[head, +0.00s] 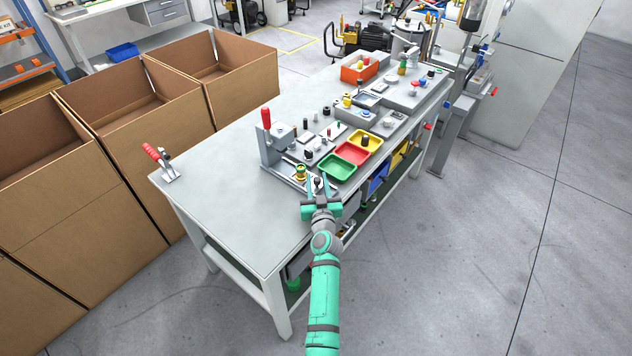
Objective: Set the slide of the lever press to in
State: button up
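The lever press (276,146) is a grey metal block with an upright red handle (266,117), near the left end of the grey workbench. A low grey track (286,178) runs from its foot toward the front edge, with a brass-coloured round part (300,172) at its front end. I take this to be the slide, drawn out from under the press; the exact parts are small. My gripper (318,184) is at the bench's front edge, just right of the brass part. Its two fingers look apart, with a small dark knob between or behind them; contact cannot be told.
Green (337,167), red (352,152) and yellow trays (366,141) stand right of my gripper. A red-handled toggle clamp (161,162) sits at the bench's left corner. The bench top (220,195) left of the press is bare. Cardboard boxes (140,110) stand behind.

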dwell(0.3)
jog(key=s, duration=0.7)
jog(key=s+d, duration=0.1)
jog(key=s, duration=0.2)
jog(key=shift+s, duration=0.4)
